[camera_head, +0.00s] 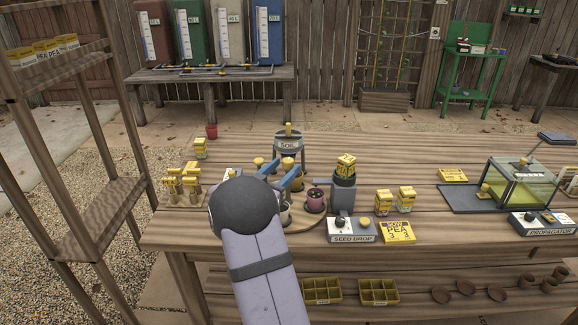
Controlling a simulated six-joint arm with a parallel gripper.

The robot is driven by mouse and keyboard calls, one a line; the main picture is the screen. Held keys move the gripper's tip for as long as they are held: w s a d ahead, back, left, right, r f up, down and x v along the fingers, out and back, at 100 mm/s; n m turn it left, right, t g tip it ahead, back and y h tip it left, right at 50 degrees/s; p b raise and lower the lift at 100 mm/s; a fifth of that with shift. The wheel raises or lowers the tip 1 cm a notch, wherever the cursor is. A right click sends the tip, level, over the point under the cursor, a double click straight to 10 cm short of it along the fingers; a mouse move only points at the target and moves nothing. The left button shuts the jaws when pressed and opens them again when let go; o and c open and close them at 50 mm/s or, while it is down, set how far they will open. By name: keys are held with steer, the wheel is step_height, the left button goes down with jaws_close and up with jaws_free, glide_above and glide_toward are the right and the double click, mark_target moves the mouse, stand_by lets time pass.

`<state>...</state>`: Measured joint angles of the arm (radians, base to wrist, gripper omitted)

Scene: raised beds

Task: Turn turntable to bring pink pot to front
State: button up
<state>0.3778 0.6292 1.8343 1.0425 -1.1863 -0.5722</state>
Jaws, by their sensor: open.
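The pink pot (315,200) stands upright with dark soil in it, to the right of my gripper. It sits at the right side of the turntable (302,216), which is mostly hidden behind my arm. My gripper (281,175) has two blue fingers spread apart, over the turntable area below the soil hopper (288,145). A yellow-topped piece (288,165) shows by the fingers; I cannot tell whether they touch it. Another pot (285,212) is partly hidden beside my arm.
The seed drop unit (352,231) stands close to the right of the pink pot, with yellow seed boxes (406,199) beyond it. Several small yellow-topped items (182,184) stand at left. The propagator (520,185) is at far right.

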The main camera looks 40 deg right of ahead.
steer(key=shift+s+a, duration=0.15)
steer(key=shift+a, duration=0.35)
steer(key=a+r+p, duration=0.1)
steer(key=p, duration=0.2)
steer(key=shift+s+a+p, duration=0.15)
steer(key=shift+a+p, duration=0.25)
steer(key=shift+s+a+r+p, duration=0.2)
steer(key=shift+a+p, duration=0.4)
steer(key=shift+p, duration=0.2)
steer(key=shift+s+a+f, duration=0.1)
steer(key=shift+a+f, duration=0.05)
steer(key=shift+f, duration=0.15)
steer(key=shift+p+x, duration=0.9)
steer(key=shift+x, duration=2.8)
